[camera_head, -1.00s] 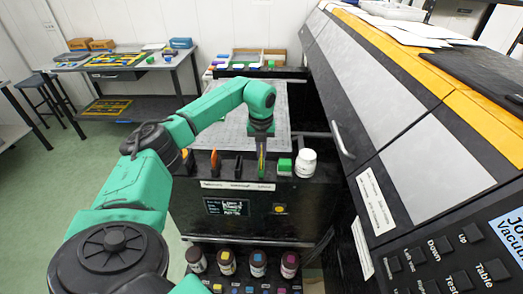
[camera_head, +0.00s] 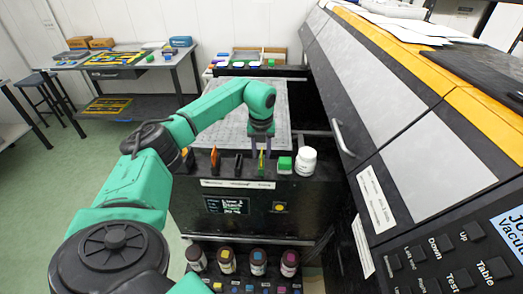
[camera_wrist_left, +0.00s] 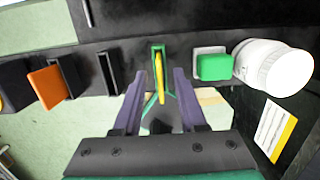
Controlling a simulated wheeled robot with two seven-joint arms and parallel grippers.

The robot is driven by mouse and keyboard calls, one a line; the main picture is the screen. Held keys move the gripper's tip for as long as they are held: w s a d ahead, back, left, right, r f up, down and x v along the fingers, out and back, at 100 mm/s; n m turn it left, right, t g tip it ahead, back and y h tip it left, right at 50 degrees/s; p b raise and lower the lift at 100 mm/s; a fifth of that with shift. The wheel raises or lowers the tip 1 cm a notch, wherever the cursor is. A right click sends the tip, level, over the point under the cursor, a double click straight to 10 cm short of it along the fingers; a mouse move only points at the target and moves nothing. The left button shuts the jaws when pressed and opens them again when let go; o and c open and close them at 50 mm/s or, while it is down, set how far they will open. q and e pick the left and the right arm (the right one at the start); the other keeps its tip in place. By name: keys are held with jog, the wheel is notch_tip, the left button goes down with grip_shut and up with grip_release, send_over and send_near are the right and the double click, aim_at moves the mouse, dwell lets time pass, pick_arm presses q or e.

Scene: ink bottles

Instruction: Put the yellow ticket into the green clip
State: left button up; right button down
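The yellow ticket (camera_head: 262,158) stands upright in the green clip (camera_head: 259,169) on top of the black cabinet front. In the left wrist view the ticket (camera_wrist_left: 159,75) shows edge-on inside the green clip (camera_wrist_left: 154,50). My left gripper (camera_head: 261,150) is open just above them. In the left wrist view its two dark fingers (camera_wrist_left: 160,80) are spread on either side of the ticket, with a gap on each side. The clip's lower part is hard to make out in the head view. My right gripper is not in view.
An orange ticket (camera_head: 214,158) stands in a black clip to the left, with another black clip (camera_head: 238,162) between. A green block (camera_head: 285,164) and a white bottle (camera_head: 305,162) stand close on the right. The large machine (camera_head: 400,150) fills the right side.

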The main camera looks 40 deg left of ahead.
pick_arm(q)
notch_tip(320, 180, up, 14)
jog(key=s+d+b, duration=0.1)
jog(key=b, duration=0.1)
jog(key=shift+s+r, duration=0.2)
jog(key=shift+r, duration=0.05)
dwell(0.4)
